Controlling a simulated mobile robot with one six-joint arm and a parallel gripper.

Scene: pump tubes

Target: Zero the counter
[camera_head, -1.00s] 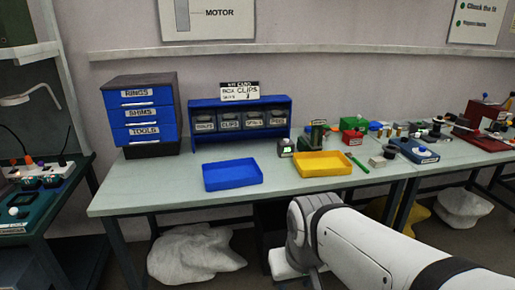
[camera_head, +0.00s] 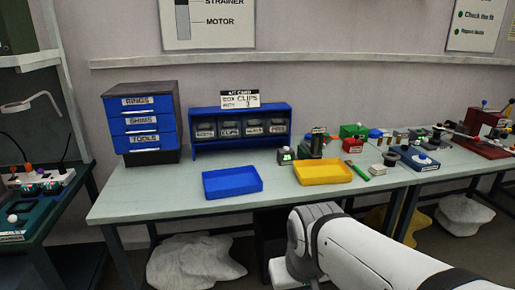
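A small dark device with a lit green display (camera_head: 286,155), which looks like the counter, stands on the long workbench, just left of the yellow tray (camera_head: 323,179). Its digits are too small to read. My white arm crosses the lower right of the view, in front of the bench. My gripper is out of view.
A blue tray (camera_head: 232,194) lies left of the yellow one. Behind stand a blue drawer cabinet (camera_head: 141,126) and a blue clip rack (camera_head: 240,111). A green pen-like item (camera_head: 361,173) and several devices crowd the right. The bench (camera_head: 150,198) is clear at front left.

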